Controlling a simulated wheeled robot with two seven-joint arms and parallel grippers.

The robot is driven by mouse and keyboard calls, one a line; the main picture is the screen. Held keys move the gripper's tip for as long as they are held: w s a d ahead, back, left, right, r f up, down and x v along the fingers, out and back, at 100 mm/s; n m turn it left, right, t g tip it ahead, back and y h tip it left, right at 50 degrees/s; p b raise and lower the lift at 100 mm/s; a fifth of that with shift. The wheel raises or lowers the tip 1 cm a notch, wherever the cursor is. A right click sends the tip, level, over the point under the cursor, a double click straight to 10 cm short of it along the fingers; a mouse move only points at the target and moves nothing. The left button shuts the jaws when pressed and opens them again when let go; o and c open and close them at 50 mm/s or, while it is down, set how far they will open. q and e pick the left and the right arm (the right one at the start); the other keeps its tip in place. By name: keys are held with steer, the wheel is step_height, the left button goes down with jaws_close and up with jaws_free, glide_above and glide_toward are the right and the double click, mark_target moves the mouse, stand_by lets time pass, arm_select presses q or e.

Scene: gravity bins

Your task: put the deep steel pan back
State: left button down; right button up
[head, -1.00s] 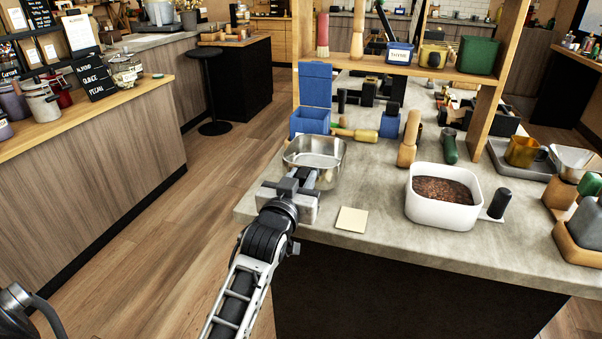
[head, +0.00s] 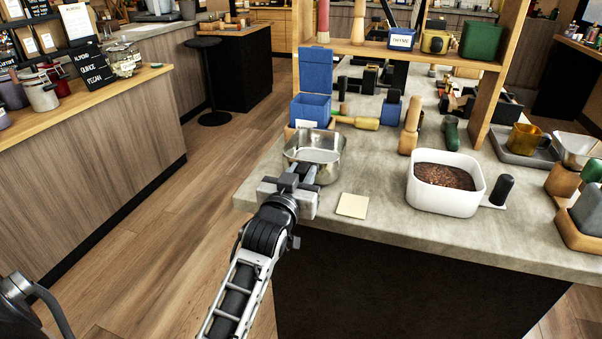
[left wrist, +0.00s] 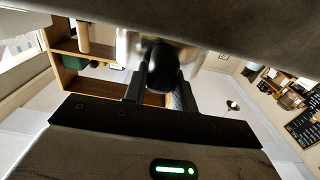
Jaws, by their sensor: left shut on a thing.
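The deep steel pan (head: 327,166) is a shiny open vessel over the near left corner of the grey counter, its opening facing up. I cannot tell whether its base touches the counter. My left gripper (head: 303,178) is shut on the pan's handle at the near side. In the left wrist view, the black handle (left wrist: 161,66) sits between the two fingers, with the shiny pan (left wrist: 128,47) partly hidden behind it. My right gripper is not in view.
A blue bin (head: 310,108) stands just behind the pan, with a wooden-handled tool (head: 358,122) beside it. A cream square (head: 352,204) lies to the right. A white pan of brown grounds (head: 440,205) stands further right. A wooden shelf frame (head: 500,85) rises behind.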

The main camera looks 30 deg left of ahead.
arm_select(q)
steer(key=shift+f, duration=0.4)
steer(key=c, duration=1.1)
jaws_free()
steer(key=shift+o, duration=0.2)
